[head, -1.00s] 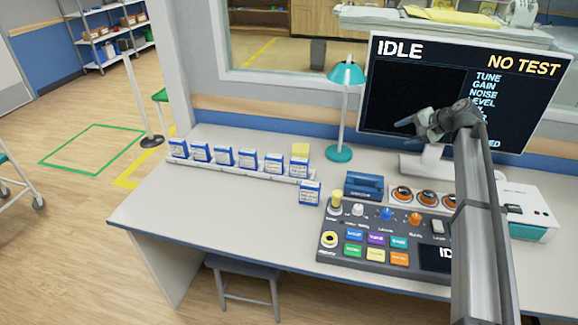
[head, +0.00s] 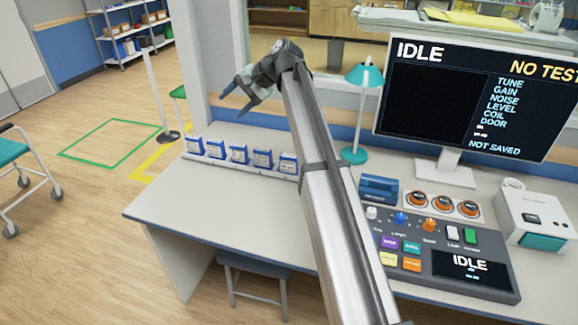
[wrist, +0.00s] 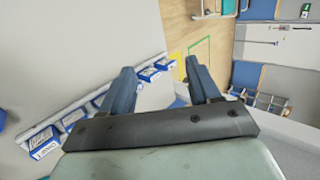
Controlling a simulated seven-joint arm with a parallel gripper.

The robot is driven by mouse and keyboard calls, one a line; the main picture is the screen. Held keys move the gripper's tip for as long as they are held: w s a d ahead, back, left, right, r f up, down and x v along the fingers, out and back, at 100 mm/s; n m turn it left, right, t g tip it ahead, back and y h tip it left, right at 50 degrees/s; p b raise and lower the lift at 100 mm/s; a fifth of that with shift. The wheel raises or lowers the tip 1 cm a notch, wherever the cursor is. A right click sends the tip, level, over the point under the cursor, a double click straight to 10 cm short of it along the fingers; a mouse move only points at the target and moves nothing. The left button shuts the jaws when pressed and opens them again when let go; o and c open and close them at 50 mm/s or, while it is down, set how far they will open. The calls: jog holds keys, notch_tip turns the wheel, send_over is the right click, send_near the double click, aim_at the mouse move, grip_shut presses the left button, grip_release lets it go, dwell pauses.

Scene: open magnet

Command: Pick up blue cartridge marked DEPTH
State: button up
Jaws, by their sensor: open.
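Several blue-and-white cartridges stand in a row on a white rack on the desk; one is the rightmost visible cartridge (head: 288,163), another the leftmost (head: 194,145). Their labels are too small to read, so I cannot tell which is DEPTH. My gripper (head: 234,101) is open and empty, above and behind the row in the head view. Cartridges show left of the fingers, the nearest cartridge (wrist: 46,146) at lower left. My arm hides part of the desk right of the row.
A teal lamp (head: 362,100) stands right of my arm, near the monitor (head: 465,95). A control panel (head: 440,262), a blue dock (head: 379,190) and a white device (head: 534,216) occupy the desk's right side. The desk's front left (head: 215,195) is clear.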

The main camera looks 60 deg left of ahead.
jog(key=s+a+r+h, duration=0.2)
jog(key=s, duration=1.3)
jog(key=m+t+h, duration=0.4)
jog(key=m+t, duration=0.3)
jog(key=m, duration=1.1)
send_over(289, 156)
notch_tip(289, 156, down, 18)
notch_tip(289, 156, down, 14)
jog(key=shift+a+r, duration=0.1)
jog(key=shift+r, duration=0.15)
jog(key=shift+c, duration=0.2)
jog(key=c, duration=1)
